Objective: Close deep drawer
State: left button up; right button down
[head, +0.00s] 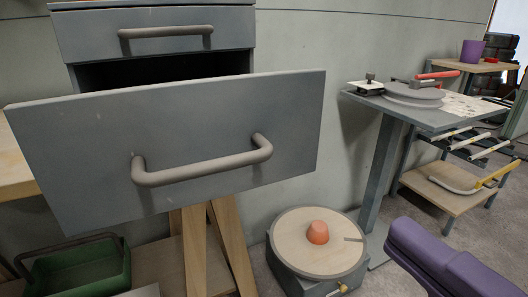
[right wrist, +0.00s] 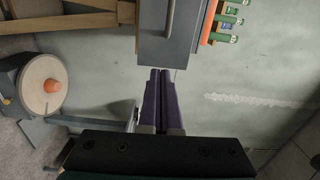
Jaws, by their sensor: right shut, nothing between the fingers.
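The deep drawer (head: 85,150) is pulled well out of the grey cabinet in the head view. Its wide grey front carries a bar handle (head: 205,170), and a dark gap shows above and behind that front. My right gripper (head: 398,236), purple, is at the lower right of the head view, right of the drawer front and apart from it. In the right wrist view its two fingers (right wrist: 160,75) lie together, empty, with tips just below the edge of a grey handled panel (right wrist: 188,45). I cannot tell which drawer that panel is. My left gripper is not in view.
A shut upper drawer (head: 90,42) sits above the gap. A round turntable (head: 285,243) with an orange cone (head: 318,232) stands low between drawer and gripper. A grey pedestal table (head: 440,118) stands behind right. A green bin (head: 75,272) lies lower left.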

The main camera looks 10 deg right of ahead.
jog(key=p, duration=0.2)
send_near(289, 139)
jog(key=shift+m, duration=0.3)
jog(key=x, duration=0.6)
jog(key=shift+w+a, duration=0.2)
jog(key=shift+w, duration=0.15)
